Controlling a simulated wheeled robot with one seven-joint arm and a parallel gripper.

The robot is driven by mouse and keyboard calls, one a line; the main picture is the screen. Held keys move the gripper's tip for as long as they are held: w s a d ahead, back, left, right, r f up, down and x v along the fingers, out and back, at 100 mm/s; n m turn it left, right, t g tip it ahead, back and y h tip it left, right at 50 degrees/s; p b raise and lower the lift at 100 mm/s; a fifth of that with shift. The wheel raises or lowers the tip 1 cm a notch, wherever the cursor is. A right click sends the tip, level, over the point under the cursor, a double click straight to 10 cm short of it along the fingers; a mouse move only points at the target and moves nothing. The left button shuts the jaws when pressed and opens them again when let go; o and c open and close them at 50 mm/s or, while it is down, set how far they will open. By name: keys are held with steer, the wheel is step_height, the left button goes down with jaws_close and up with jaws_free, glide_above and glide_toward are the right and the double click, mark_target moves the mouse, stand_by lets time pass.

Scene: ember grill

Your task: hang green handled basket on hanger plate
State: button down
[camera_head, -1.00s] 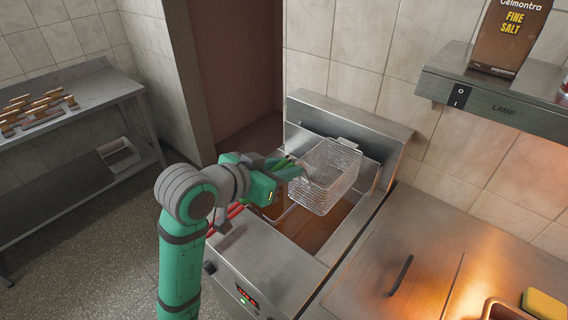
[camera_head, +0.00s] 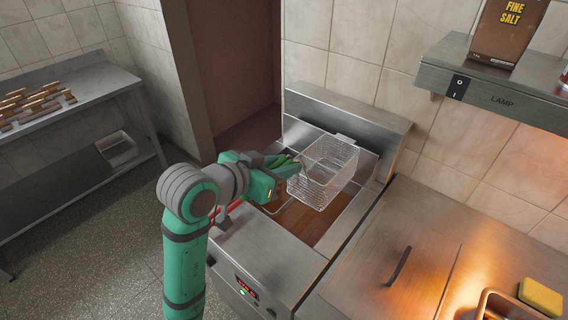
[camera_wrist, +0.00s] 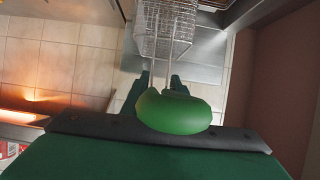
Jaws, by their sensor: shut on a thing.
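The wire basket (camera_head: 326,172) is held in the air over the fryer's oil well (camera_head: 303,221), close to the steel back panel. Its green handle (camera_wrist: 176,112) fills the space between the fingers of my gripper (camera_wrist: 163,88) in the wrist view, and the wire mesh (camera_wrist: 166,22) extends beyond it. My gripper (camera_head: 288,164) is shut on the handle in the head view. The hanger plate (camera_head: 345,120) seems to be the upright steel back panel of the fryer. The basket's far edge is near this panel; I cannot tell whether its hook touches.
A red handle (camera_head: 229,213) lies at the fryer's left side, partly behind my arm. A steel counter (camera_head: 400,270) with a black handle is at the right. A lamp shelf (camera_head: 490,90) with a salt bag (camera_head: 508,30) juts out at upper right. A yellow sponge (camera_head: 541,297) sits lower right.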

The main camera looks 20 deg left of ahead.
steer(key=shift+f, duration=0.3)
steer(key=c, duration=1.3)
jaws_free()
steer(key=v, duration=1)
steer(key=shift+s+a+r, duration=0.15)
steer(key=shift+s, duration=0.2)
